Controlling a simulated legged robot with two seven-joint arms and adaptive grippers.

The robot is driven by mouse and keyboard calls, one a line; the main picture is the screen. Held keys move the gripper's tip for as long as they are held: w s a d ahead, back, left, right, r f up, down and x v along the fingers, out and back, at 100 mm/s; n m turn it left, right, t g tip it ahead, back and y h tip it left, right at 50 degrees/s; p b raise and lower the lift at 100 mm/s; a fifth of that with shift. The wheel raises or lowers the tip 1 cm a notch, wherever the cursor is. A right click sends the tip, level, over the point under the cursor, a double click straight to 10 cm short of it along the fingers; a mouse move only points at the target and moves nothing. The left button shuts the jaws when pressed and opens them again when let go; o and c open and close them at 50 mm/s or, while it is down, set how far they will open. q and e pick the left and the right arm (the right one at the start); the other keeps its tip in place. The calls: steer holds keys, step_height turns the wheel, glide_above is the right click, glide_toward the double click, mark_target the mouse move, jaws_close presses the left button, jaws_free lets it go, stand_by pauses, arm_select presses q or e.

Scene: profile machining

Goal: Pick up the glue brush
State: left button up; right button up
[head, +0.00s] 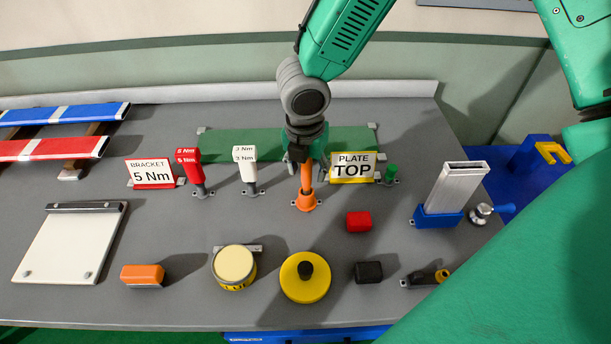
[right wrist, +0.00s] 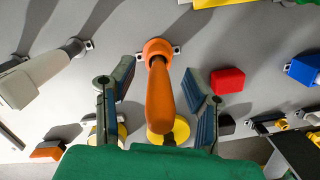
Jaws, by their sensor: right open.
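An orange handle (head: 306,178), which I take to be the glue brush, stands upright in an orange round-based holder (head: 306,203) on the grey bench. In the right wrist view the handle (right wrist: 160,100) points up toward my palm. My right gripper (head: 306,163) is directly above the holder, pointing down. In the right wrist view the gripper (right wrist: 160,72) is open, with one finger on each side of the handle and a visible gap on both sides. The brush's lower end is hidden in the holder. My left gripper is not in view.
The plate sign (head: 352,165) and a green-handled tool (head: 391,172) are close on the right. A white driver (head: 245,165) and red driver (head: 190,167) stand left. A red block (head: 358,221) and yellow disc (head: 303,288) lie in front.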

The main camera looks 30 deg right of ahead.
steer(key=shift+d, duration=0.1)
steer(key=shift+s, duration=0.1)
jaws_close()
steer(key=shift+a+r, duration=0.1)
steer(key=shift+a, duration=0.2)
steer(key=shift+r, duration=0.2)
step_height(320, 180, up, 10)
steer(key=shift+d+f+p, duration=0.1)
steer(key=shift+f+p, duration=0.1)
steer(key=shift+p, duration=0.15)
